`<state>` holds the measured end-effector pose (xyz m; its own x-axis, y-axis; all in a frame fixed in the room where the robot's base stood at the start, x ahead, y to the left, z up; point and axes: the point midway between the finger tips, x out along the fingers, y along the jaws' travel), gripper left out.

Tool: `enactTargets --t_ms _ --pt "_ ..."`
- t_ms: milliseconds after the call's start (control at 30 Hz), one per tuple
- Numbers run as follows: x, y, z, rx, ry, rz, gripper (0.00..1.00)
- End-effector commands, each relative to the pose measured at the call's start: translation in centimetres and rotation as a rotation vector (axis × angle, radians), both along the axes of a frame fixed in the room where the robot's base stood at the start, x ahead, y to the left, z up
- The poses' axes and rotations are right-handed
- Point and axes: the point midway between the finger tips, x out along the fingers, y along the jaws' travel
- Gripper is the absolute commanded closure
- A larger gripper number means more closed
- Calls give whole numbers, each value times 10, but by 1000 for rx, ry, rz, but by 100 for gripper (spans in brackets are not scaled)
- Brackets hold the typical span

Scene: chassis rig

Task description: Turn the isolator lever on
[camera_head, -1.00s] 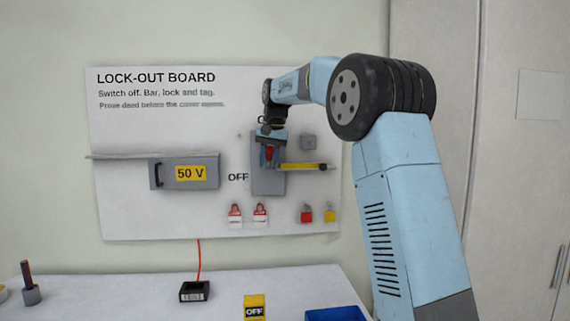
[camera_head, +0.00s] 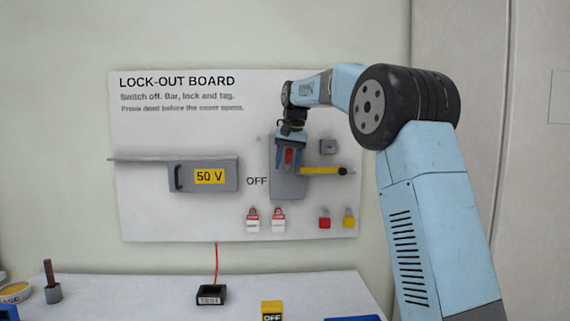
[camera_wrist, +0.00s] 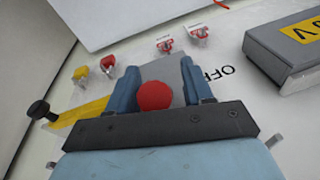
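The isolator is a grey plate (camera_head: 287,190) on the lock-out board, with "OFF" printed to its left. Its red lever knob (camera_wrist: 155,96) shows in the wrist view between my gripper's two blue fingers. A gap shows on its right side. My gripper (camera_head: 289,158) is open in front of the plate's upper part and hides much of the lever. The red also shows between the fingers in the head view. A yellow bar (camera_head: 320,170) with a black knob at its end reaches right from the isolator.
A grey 50 V box (camera_head: 190,183) with a handle is left of the isolator. Red-and-white padlocks (camera_head: 278,219), a red lock (camera_head: 324,218) and a yellow lock (camera_head: 348,218) hang below. A black meter (camera_head: 211,295) and a yellow OFF block (camera_head: 271,310) stand on the table.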

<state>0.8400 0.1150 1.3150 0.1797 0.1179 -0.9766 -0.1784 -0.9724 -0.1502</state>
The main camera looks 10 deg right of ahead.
Motion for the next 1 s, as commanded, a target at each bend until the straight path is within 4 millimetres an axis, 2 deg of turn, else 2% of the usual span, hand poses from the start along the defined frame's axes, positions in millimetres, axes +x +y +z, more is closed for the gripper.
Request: enactTargets --t_ms 167,333,800,1000 --pt "0 0 1 -1 1 0 49" --pt "-2 -2 15 0 -2 -1 49" --pt "-16 -12 101 1 -2 0 49" --pt "-20 -15 123 0 0 0 49"
